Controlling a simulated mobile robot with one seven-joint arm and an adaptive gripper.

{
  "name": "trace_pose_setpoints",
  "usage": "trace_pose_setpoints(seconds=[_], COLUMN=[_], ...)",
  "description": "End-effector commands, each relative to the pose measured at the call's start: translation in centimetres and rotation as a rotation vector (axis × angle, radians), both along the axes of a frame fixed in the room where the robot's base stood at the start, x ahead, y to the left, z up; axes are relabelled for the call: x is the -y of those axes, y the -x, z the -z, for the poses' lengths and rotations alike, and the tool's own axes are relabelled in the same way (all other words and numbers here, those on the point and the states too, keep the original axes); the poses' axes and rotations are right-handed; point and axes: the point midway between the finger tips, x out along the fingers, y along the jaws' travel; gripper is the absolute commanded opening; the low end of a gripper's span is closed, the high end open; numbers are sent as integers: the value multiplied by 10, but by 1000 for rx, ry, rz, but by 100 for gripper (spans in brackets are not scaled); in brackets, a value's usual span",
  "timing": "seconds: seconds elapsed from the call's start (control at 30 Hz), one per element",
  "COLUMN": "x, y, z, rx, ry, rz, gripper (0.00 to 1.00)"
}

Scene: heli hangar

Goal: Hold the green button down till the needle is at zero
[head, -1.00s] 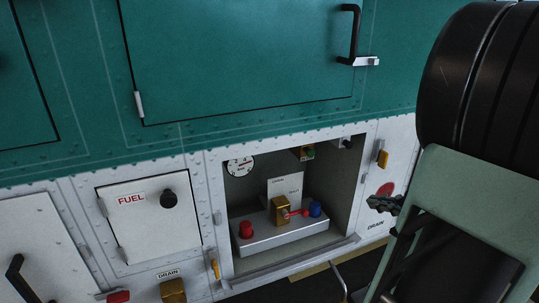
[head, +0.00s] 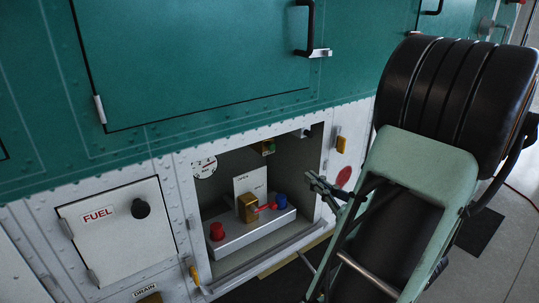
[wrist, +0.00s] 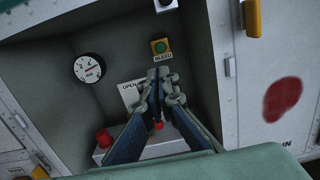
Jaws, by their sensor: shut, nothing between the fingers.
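The green button (wrist: 160,48) sits on a small yellow plate above a "BLEED" label on the back wall of an open bay. In the head view the button (head: 268,148) is small, near the bay's top. In the head view my gripper (head: 314,181) is at the bay's right edge.
A grey box in the bay (head: 240,232) carries a red knob (head: 216,231), a brass block with a red lever (head: 247,207) and a blue knob (head: 281,201). A white "OPEN" card (head: 250,184) stands behind. The bay's frame and a yellow latch (head: 341,145) border the opening.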

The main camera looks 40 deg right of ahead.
Motion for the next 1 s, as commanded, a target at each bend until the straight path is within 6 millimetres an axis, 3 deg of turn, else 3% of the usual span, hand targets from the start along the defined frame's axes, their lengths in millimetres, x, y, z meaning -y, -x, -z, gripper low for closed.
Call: trace_pose_setpoints(seconds=[0.47, 1.0], x=[1, 15], y=[-7, -109], z=[-1, -7], rx=[3, 3], ry=[-1, -1], rz=[0, -2], gripper=[0, 0])
